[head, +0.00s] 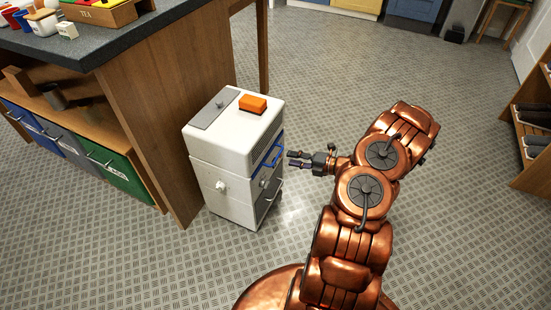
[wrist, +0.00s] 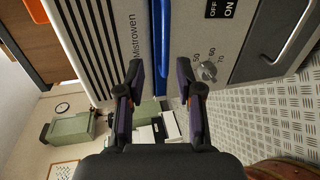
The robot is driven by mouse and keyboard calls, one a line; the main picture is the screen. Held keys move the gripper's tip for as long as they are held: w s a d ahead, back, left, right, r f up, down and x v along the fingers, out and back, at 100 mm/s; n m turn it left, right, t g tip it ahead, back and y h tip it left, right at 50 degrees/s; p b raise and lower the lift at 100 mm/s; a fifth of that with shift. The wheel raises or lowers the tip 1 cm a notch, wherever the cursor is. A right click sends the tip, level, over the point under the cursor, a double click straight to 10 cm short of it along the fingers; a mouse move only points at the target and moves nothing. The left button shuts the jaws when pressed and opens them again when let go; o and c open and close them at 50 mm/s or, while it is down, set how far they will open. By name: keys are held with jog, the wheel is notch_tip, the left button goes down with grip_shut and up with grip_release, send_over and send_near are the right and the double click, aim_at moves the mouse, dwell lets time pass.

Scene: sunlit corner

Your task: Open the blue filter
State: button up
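The blue filter shows as a blue handle bar (head: 272,155) on the front of a white appliance (head: 220,150). In the wrist view the blue bar (wrist: 161,45) runs up the picture between my fingers, beyond their tips. My gripper (head: 297,159) is in front of the appliance, facing the blue bar. In the wrist view my gripper (wrist: 160,78) is open, with nothing seen between the fingers. Whether the fingertips touch the bar cannot be told.
The appliance front has a knob (wrist: 208,70), an ON/OFF label and a grey lower handle (wrist: 291,38). An orange block (head: 253,103) lies on top. A wooden counter (head: 160,110) stands to the left. The patterned floor (head: 340,80) is clear behind and to the right.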

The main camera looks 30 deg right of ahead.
aim_at(278, 155)
jog(key=shift+d+f+b+x, duration=0.15)
jog(key=shift+b+x, duration=0.3)
jog(key=shift+x, duration=1.45)
jog(key=shift+d+f+b+x, duration=0.15)
jog(key=shift+b+x, duration=0.25)
jog(key=shift+x, duration=1.5)
grip_shut()
